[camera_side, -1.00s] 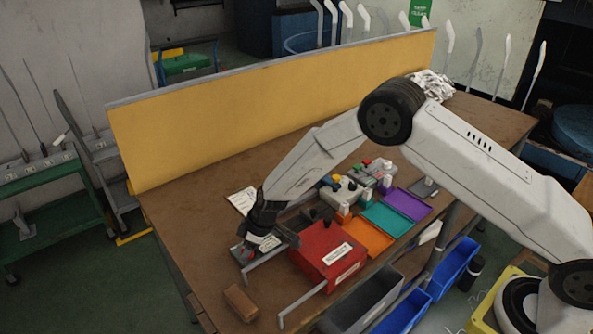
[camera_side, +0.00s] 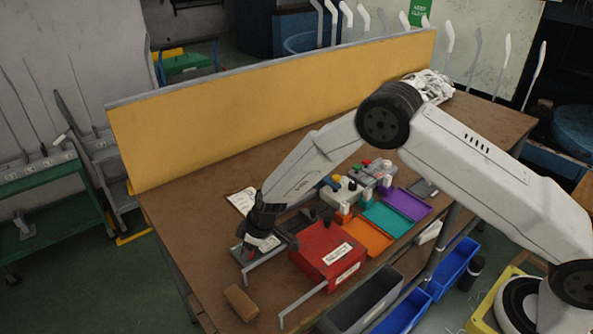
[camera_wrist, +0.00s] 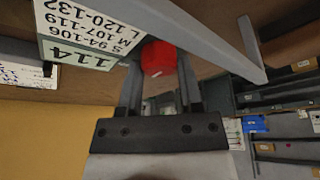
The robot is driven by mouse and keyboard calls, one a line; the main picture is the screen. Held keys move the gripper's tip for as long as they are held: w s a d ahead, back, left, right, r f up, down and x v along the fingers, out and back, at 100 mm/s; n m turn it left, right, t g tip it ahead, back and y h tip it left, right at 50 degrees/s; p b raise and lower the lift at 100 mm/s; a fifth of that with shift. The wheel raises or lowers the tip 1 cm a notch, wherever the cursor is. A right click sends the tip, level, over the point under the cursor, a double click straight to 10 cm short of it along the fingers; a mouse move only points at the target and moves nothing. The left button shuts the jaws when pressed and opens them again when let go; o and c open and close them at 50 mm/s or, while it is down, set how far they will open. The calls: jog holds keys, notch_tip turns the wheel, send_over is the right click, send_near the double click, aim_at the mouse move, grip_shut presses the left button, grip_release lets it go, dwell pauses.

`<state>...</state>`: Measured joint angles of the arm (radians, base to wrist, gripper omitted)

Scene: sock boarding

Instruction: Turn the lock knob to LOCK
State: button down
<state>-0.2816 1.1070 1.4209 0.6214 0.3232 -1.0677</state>
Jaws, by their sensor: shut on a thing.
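The lock knob is the round red knob (camera_wrist: 158,57) in the wrist view, with a small white mark on its near edge. My gripper (camera_wrist: 160,80) has one finger on each side of it and is shut on it. In the side view my gripper (camera_side: 249,250) points down at the left front of the workbench, beside a grey metal bar, and mostly hides the knob. No LOCK lettering can be read in either view, so I cannot tell the knob's setting.
A red box (camera_side: 328,248) stands close to the right of my gripper. A brown block (camera_side: 240,302) lies in front. Grey bars (camera_side: 300,305) stick out at the bench's front edge. A size card (camera_wrist: 105,28) is beside the knob. Orange, teal and purple trays (camera_side: 388,219) lie farther right.

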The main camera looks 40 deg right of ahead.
jog(key=shift+m+t+h, duration=0.25)
jog(key=shift+m+h, duration=0.25)
jog(key=shift+m, duration=1)
jog(key=shift+m+t+h, duration=0.25)
jog(key=shift+m+h, duration=0.25)
jog(key=shift+m, duration=1)
jog(key=c, duration=0.5)
grip_release()
jog(key=shift+c, duration=0.2)
jog(key=shift+n+g+y, duration=0.25)
jog(key=shift+n+y, duration=0.25)
jog(key=shift+n, duration=1)
jog(key=shift+n+g+y, duration=0.25)
jog(key=shift+n+y, duration=0.25)
jog(key=shift+n, duration=1)
jog(key=v, duration=0.8)
jog(key=s+d+r+m+h, duration=0.1)
jog(key=s+d+r+m, duration=0.2)
jog(key=s+d+r, duration=0.2)
jog(key=s+d+r+m+g+h, duration=0.1)
jog(key=s+d+r+m+h, duration=0.1)
jog(key=s+d+r, duration=0.4)
jog(key=shift+s+d+m, duration=0.4)
jog(key=shift+s+d, duration=1.35)
jog(key=shift+s, duration=1.1)
jog(key=shift+o, duration=0.3)
